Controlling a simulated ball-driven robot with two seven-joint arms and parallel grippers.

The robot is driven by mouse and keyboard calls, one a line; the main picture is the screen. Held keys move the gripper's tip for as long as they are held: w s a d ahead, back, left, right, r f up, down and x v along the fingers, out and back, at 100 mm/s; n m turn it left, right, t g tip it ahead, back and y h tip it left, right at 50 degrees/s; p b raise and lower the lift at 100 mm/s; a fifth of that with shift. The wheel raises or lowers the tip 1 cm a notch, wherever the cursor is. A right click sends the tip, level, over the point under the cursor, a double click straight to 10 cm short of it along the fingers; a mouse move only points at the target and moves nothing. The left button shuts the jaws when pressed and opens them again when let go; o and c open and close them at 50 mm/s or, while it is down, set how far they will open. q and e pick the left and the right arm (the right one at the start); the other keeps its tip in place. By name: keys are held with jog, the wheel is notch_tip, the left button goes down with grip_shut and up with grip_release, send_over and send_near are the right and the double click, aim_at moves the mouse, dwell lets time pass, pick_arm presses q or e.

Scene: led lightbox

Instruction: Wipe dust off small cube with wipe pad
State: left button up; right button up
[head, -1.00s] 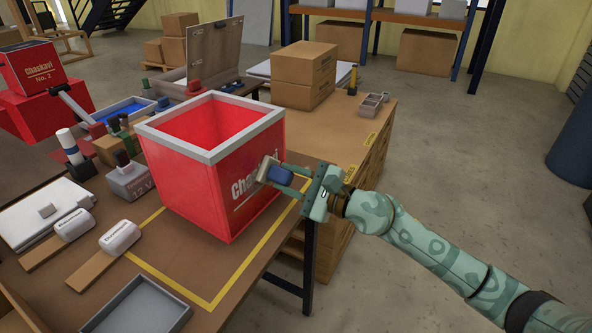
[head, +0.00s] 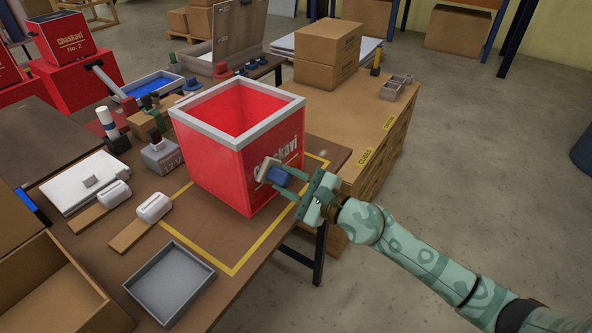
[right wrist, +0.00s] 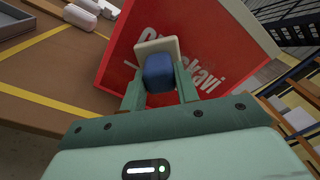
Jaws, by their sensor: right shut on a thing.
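The red cube (head: 223,165) is an open-topped box with a grey rim and white "Chaskavi" lettering, standing inside a yellow taped outline on the brown table. My right gripper (head: 290,185) is at the cube's right front face, shut on the blue handle of the wipe pad (head: 265,170). The right wrist view shows the pad's pale plate (right wrist: 158,46) against or very near the red lettered face (right wrist: 215,50); I cannot tell whether it touches. No dust is clearly visible on the faces in view. My left gripper is not in view.
A grey tray (head: 170,285) lies at the table front, beside a cardboard box (head: 50,290). White blocks on wooden strips (head: 128,235) and a 12 V battery (head: 162,155) stand left of the cube. A drawer cabinet with cartons (head: 328,55) is behind right.

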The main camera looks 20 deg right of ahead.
jog(key=shift+s+a+r+p, duration=0.25)
jog(key=shift+s+a+p, duration=0.25)
jog(key=shift+a, duration=0.2)
jog(key=shift+w+a+r, duration=0.1)
jog(key=shift+r, duration=0.05)
